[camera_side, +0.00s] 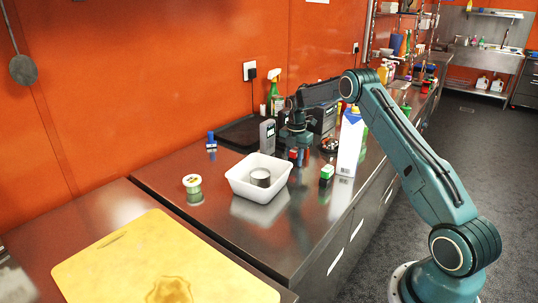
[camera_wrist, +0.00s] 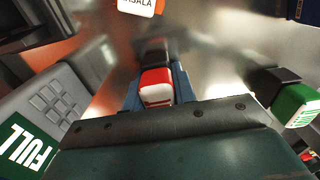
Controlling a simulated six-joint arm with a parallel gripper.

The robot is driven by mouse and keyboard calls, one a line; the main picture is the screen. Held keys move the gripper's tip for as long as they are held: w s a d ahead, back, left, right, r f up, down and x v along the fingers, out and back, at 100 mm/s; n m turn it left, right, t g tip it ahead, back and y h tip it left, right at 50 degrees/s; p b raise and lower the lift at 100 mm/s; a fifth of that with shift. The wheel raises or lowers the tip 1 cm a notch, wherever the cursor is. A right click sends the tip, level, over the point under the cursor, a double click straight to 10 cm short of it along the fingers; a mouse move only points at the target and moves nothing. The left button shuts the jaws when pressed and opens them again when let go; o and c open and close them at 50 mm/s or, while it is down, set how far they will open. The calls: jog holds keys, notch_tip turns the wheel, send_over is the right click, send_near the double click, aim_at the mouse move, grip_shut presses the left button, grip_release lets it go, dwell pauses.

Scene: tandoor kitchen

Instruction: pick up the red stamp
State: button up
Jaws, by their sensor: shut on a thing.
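The red stamp (camera_wrist: 156,88), a red block with a white face and a dark handle, sits between the two blue fingers of my gripper (camera_wrist: 154,97) in the wrist view. My gripper is shut on it. In the side view my gripper (camera_side: 299,153) is low over the steel counter, behind the white tub, with a little red showing between its fingers. I cannot tell whether the stamp touches the counter. A green stamp with a black part (camera_side: 326,175) stands apart, nearer the counter's front edge; it also shows at the right of the wrist view (camera_wrist: 301,106).
A white tub (camera_side: 246,190) holding a tin is in front of my gripper. A tall carton (camera_side: 350,143) stands to the right, a grey device (camera_side: 267,136) to the left. A spray bottle (camera_side: 275,98) stands behind.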

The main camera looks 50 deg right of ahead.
aim_at(295, 148)
notch_tip(295, 148, up, 20)
dwell(0.9)
jog(key=shift+a, duration=0.1)
dwell(0.5)
